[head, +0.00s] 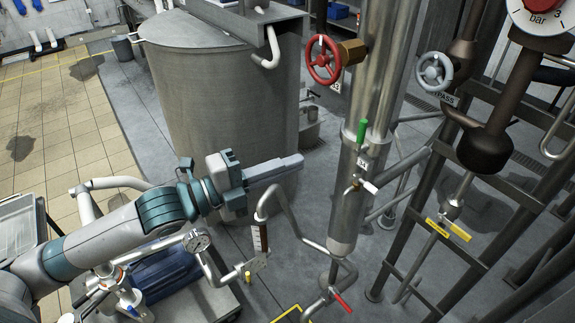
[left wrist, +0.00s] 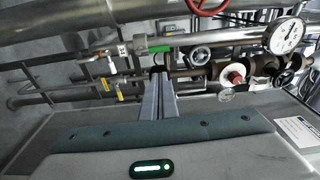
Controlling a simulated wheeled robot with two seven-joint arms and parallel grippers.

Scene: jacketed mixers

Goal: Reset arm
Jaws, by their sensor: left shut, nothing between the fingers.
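My left arm comes in from the left in the head view, and its gripper (head: 290,163) points right, in front of the large steel tank (head: 215,95). The fingers lie together with nothing between them. In the left wrist view the closed fingers (left wrist: 158,75) point toward pipes and valves. The gripper appears free of the vertical steel pipe (head: 372,90) to its right. My right gripper is not in view.
A red handwheel (head: 323,60) and a grey handwheel (head: 434,72) sit near the vertical pipe. A green-handled valve (head: 362,131) and a bent thin pipe (head: 290,205) are close to the gripper. A pressure gauge (head: 541,14) is at top right. Tiled floor (head: 60,115) is open at left.

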